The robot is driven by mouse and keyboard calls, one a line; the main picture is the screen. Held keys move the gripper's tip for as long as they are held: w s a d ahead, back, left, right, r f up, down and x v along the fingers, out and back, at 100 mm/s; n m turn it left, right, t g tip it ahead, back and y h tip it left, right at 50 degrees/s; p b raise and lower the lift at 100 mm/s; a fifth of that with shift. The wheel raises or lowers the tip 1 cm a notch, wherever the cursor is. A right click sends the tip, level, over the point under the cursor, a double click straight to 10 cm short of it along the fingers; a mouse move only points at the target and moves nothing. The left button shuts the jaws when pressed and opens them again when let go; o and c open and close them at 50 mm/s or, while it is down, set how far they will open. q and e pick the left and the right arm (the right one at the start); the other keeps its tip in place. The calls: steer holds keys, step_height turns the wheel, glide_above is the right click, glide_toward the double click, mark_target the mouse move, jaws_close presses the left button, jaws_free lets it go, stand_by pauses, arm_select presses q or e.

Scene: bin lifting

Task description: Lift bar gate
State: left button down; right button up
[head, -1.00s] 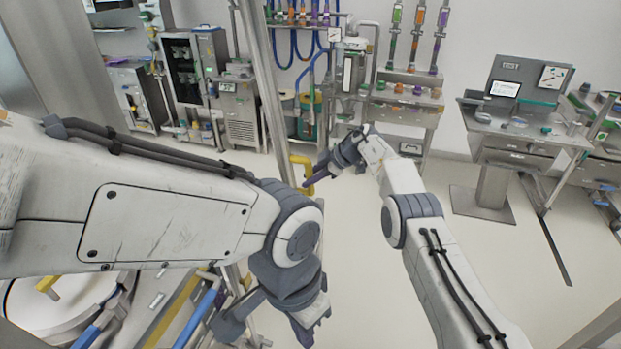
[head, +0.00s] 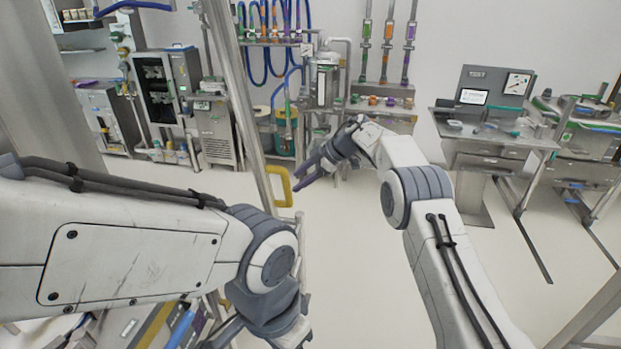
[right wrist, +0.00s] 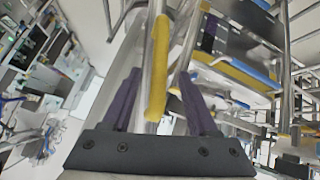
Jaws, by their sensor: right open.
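The bar gate's steel bar (head: 240,95) slants down through the left middle of the head view. A yellow handle (head: 287,200) sits low beside it. My right gripper (head: 302,170) is open and empty, just right of the handle and pointing toward it. In the right wrist view, the yellow handle (right wrist: 160,65) appears between the two purple fingers of the right gripper (right wrist: 158,78), without visible contact. My left gripper (head: 265,338) is at the bottom edge of the head view, partly cut off. Its jaws cannot be made out.
A grey cabinet (head: 212,130) and a shelf rack (head: 385,112) stand along the back wall. A workstation with a screen (head: 473,97) is at the right. The pale floor (head: 350,240) between is clear. Blue and yellow machine parts lie at the lower left.

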steer(key=b+v, duration=0.1)
steer(key=v, duration=0.3)
steer(key=shift+d, duration=0.1)
